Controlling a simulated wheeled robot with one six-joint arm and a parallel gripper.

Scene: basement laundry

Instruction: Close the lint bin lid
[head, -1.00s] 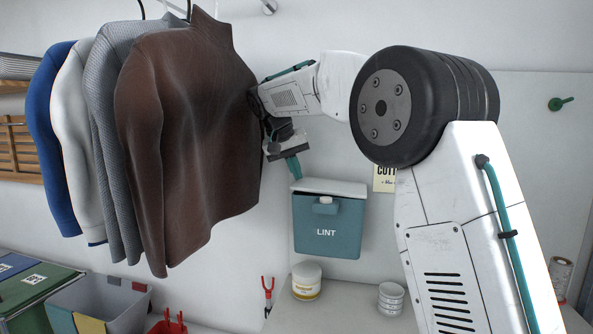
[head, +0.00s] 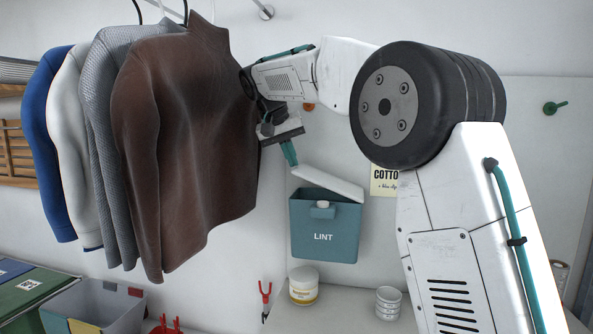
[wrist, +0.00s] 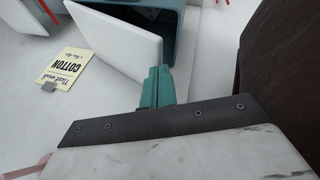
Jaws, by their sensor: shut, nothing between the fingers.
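The lint bin (head: 325,238) is a teal box marked LINT on the back wall, with a light tab on its front. Its white lid (head: 330,184) slants over the top, left end raised and right end low, leaving a gap above the box. My gripper (head: 290,158) is shut and empty, its teal fingers pointing down just above the lid's raised left end. In the wrist view, the shut fingers (wrist: 158,75) are beside the edge of the lid (wrist: 118,35), and the bin's dark opening (wrist: 168,40) shows beyond. I cannot tell whether fingers and lid touch.
A brown sweater (head: 190,130) hangs close to the left of my gripper, with other garments behind it. A COTTON card (head: 384,182) is on the wall to the right. A jar (head: 303,286) and stacked white cups (head: 388,302) stand on the counter below.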

